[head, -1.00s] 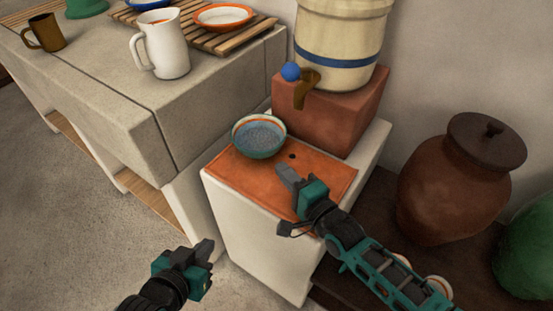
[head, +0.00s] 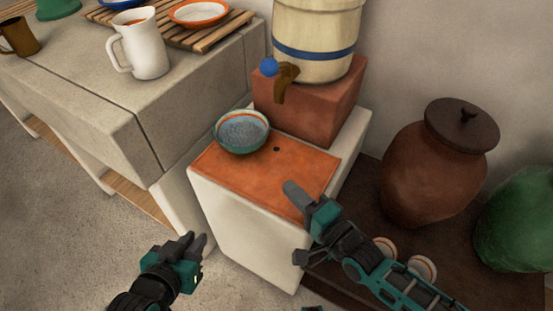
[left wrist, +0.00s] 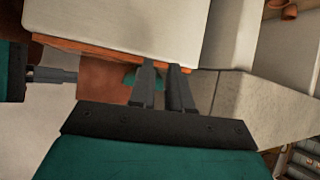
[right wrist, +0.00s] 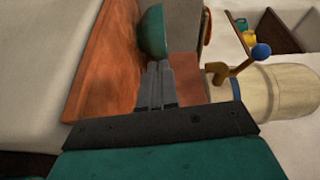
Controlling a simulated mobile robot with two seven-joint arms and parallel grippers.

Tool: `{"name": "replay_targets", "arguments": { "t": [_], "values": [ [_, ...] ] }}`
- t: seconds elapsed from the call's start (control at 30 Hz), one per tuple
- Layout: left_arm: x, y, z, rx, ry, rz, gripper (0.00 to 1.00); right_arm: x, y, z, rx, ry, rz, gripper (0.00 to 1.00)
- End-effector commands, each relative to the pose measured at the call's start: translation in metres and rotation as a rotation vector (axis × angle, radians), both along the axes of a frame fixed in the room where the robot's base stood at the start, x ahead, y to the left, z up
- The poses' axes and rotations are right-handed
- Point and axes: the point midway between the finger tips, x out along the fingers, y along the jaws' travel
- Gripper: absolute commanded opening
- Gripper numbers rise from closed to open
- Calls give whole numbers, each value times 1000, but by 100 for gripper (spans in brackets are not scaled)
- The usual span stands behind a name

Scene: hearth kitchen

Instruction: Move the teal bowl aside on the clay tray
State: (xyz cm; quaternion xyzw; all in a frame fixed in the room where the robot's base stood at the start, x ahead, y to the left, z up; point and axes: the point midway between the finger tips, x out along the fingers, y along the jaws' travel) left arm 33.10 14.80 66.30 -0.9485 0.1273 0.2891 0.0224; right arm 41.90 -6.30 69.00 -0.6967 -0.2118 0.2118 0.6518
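The teal bowl (head: 241,134), with an orange band inside its rim and a blue-grey inside, stands upright at the back left corner of the clay tray (head: 300,171). The tray is a flat orange slab with a small dark hole, on top of a white block. My right gripper (head: 288,188) is shut and empty over the tray's right front part, apart from the bowl. In the right wrist view the bowl (right wrist: 152,32) shows beyond its fingertips. My left gripper (head: 197,240) is slightly open and empty, low in front of the white block; its fingers (left wrist: 164,68) show a narrow gap.
A cream dispenser (head: 315,40) with a blue-knobbed tap stands on a clay block (head: 310,110) behind the tray. A stone counter (head: 90,110) with a white pitcher (head: 142,45) is at left. A lidded brown jar (head: 430,180) and green jar (head: 518,225) stand at right.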

Motion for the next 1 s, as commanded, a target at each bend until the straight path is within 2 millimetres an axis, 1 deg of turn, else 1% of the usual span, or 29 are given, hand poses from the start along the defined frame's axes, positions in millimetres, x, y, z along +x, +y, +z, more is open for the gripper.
{"name": "replay_targets", "arguments": {
  "t": [0.03, 0.13, 0.23, 0.37, 0.4, 0.5, 0.6, 0.7, 0.77, 1.0],
  "values": [
    [0, 0, 0, 0, 0, 0, 23, -4, 2, -1, -41, -11, -4, 0],
    [0, 0, 0, 0, 0, 0, 33, -14, 3, -2, -206, -55, -13, 0],
    [0, 0, 0, 0, 0, 0, 42, -27, -3, -5, -449, -110, -17, 0],
    [0, 0, 0, 0, 0, 0, 42, -45, -23, -12, -810, -164, 5, 0],
    [0, 0, 0, 0, 0, 0, 42, -51, -31, -14, -915, -175, 18, 0],
    [0, 0, 0, 0, 0, 0, 42, -65, -51, -19, -1143, -188, 65, 0],
    [0, 0, 0, 0, 0, 0, 42, -77, -69, -24, -1312, -189, 116, 0],
    [0, 0, 0, 1, 0, -1, 42, -85, -80, -26, -1417, -188, 157, 0],
    [0, 0, 0, 1, 0, -1, 42, -88, -84, -27, -1452, -190, 170, 0],
    [0, 0, 0, 1, 0, -1, 42, -89, -86, -27, -1473, -190, 181, 0]
  ]
}}
